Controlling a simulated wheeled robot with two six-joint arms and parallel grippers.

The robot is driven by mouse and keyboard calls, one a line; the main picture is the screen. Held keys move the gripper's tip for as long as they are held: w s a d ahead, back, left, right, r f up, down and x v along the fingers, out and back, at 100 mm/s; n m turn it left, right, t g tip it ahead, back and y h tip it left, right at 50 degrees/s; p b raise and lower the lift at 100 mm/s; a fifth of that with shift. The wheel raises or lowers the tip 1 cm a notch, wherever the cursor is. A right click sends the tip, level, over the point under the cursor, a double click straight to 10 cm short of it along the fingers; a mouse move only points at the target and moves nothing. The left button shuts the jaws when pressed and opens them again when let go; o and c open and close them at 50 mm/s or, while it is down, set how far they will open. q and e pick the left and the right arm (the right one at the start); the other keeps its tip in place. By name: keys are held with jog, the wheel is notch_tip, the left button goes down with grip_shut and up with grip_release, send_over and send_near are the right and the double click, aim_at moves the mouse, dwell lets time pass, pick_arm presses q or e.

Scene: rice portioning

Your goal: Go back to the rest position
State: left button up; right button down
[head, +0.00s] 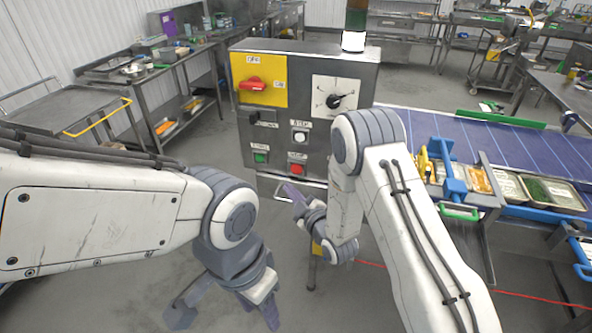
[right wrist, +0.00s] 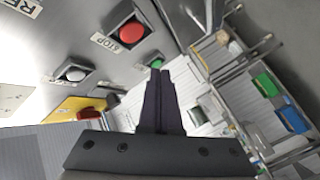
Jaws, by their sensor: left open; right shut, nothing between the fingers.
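My left gripper (head: 222,318) hangs low over the grey floor at the bottom of the head view, fingers spread and empty. My right gripper (head: 290,193) is in front of the lower part of the grey control box, pointing up and left, near its handle bar. In the right wrist view its two dark fingers (right wrist: 159,74) lie together with nothing between them. Whether the fingers touch the box cannot be told. My right arm covers part of the box's right side.
The control box (head: 307,75) carries a red switch (head: 252,84), a black dial (head: 334,101), a white button (head: 299,137), a red button (head: 296,169) and a green one (head: 260,158). A blue conveyor (head: 450,135) with food trays (head: 551,193) runs at right. A steel trolley (head: 75,118) stands at left.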

jog(key=s+a+r+m+g+h+b, duration=0.35)
jog(key=s+g, duration=0.25)
jog(key=s, duration=0.3)
jog(key=s+d+r+m+g+h, duration=0.1)
jog(key=s+d+g, duration=0.1)
jog(key=s, duration=0.7)
jog(key=s+d+r+m+g+h+b, duration=0.1)
jog(key=s+d+m+g, duration=0.1)
jog(key=s, duration=0.8)
jog(key=s+d+r+m+g+h, duration=0.1)
jog(key=s+d+g, duration=0.2)
jog(key=s, duration=0.6)
jog(key=shift+s+d+m+g, duration=0.2)
jog(key=shift+d+m+g, duration=0.15)
jog(key=shift+g, duration=0.75)
jog(key=shift+h, duration=0.25)
